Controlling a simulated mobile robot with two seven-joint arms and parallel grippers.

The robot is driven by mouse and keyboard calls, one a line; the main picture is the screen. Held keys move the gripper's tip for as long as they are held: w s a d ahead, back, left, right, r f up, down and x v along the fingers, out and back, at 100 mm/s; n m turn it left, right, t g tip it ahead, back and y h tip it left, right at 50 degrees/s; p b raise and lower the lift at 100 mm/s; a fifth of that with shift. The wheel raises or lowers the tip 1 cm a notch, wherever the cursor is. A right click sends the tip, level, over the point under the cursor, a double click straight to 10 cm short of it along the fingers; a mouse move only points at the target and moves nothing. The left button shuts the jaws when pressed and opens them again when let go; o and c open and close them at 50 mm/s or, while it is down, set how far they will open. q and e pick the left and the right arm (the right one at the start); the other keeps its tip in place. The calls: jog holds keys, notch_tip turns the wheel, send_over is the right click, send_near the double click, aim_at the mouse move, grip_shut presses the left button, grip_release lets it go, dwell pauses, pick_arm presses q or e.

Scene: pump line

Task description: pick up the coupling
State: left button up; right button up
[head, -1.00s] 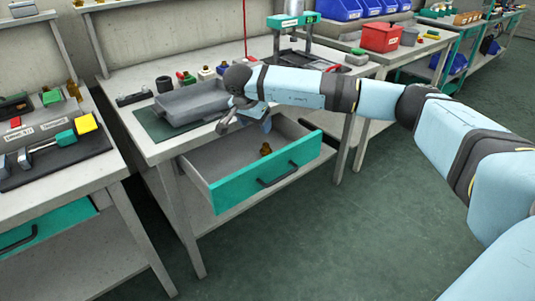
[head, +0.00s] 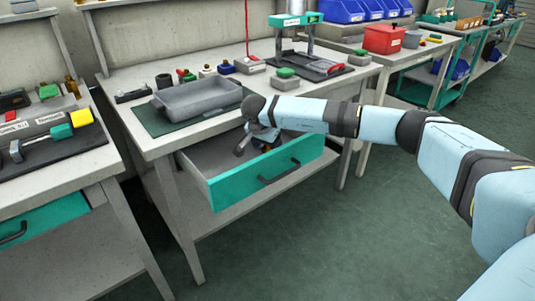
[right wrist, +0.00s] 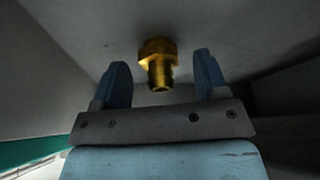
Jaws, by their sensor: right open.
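The coupling is a brass fitting (right wrist: 157,52) with a hex collar and a narrower end. It is in the open drawer (head: 268,178) below the workbench. In the right wrist view it appears between the two blue fingertips of my right gripper (right wrist: 161,72), with a gap on each side. The gripper is open and empty, and I cannot tell how deep the coupling sits between the fingers. In the head view my right gripper (head: 258,146) reaches down into the drawer and mostly hides the coupling. My left gripper is not in view.
A grey tray (head: 198,103) on a green mat (head: 157,125) stands on the bench above the drawer. The drawer walls and its teal front surround my right gripper closely. A second table (head: 50,190) with tools is at the left.

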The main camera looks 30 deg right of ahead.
jog(key=shift+w+f, duration=0.1)
jog(key=shift+f, duration=0.15)
jog(key=shift+r, duration=0.1)
jog(key=c, duration=1)
jog(key=shift+o, duration=0.2)
